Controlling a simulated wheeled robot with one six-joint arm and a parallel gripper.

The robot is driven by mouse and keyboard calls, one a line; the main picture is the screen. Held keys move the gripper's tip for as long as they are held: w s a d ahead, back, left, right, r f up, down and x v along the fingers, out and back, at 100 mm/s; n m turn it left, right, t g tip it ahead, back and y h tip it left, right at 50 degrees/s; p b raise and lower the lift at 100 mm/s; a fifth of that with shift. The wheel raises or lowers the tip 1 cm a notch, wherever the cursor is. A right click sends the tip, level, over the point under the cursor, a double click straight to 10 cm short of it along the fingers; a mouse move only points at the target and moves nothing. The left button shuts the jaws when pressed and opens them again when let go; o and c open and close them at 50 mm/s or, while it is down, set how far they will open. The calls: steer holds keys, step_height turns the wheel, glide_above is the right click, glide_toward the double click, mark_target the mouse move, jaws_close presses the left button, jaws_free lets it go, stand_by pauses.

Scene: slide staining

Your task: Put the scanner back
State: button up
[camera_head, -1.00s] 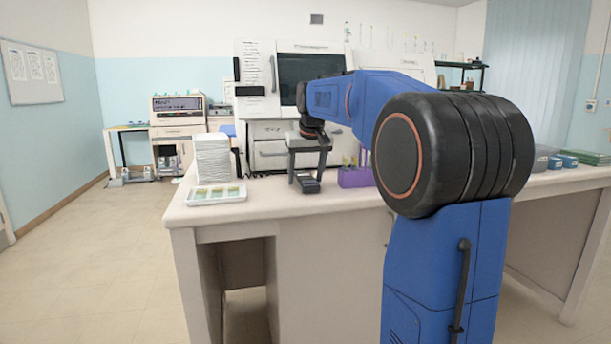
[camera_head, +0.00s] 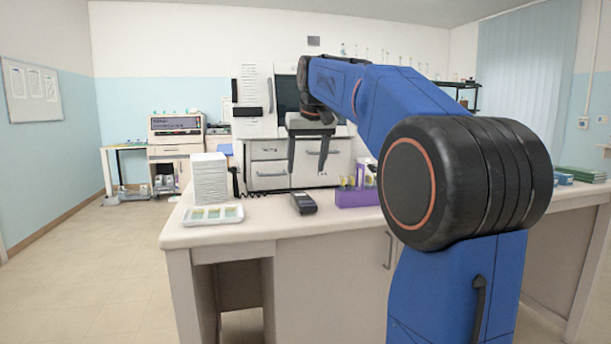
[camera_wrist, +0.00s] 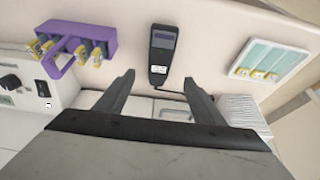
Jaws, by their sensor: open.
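The scanner (camera_head: 304,203) is a dark handheld device lying on the white bench top, between the slide tray and the purple rack. In the wrist view the scanner (camera_wrist: 162,55) lies beyond the fingertips, with a cord at its lower end. My gripper (camera_head: 307,168) is open and empty above the bench, higher than the scanner and apart from it. In the wrist view my gripper's two fingers (camera_wrist: 158,78) stand wide apart, and nothing is between them. I cannot make out a holder for the scanner.
A purple rack (camera_head: 357,198) with yellow-topped items stands right of the scanner. A white tray (camera_head: 229,214) with slides and a white stack (camera_head: 209,180) are to the left. A large white machine (camera_head: 262,150) stands behind. The bench (camera_head: 270,230) front is clear.

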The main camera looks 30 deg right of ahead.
steer(key=s+a+f+n, duration=0.1)
steer(key=s+a+f, duration=0.4)
steer(key=s, duration=0.3)
steer(key=s+a+f, duration=0.6)
steer(key=s, duration=0.2)
steer(key=s+a+f+n, duration=0.1)
steer(key=s+a+f, duration=0.2)
steer(key=s+f, duration=0.6)
steer(key=s+a+f+n+y, duration=0.1)
steer(key=s+a+f, duration=0.2)
steer(key=s+f, duration=0.6)
step_height(320, 180, down, 4)
steer(key=shift+s+f, duration=0.1)
steer(key=shift+s, duration=0.3)
steer(key=shift+a, duration=0.1)
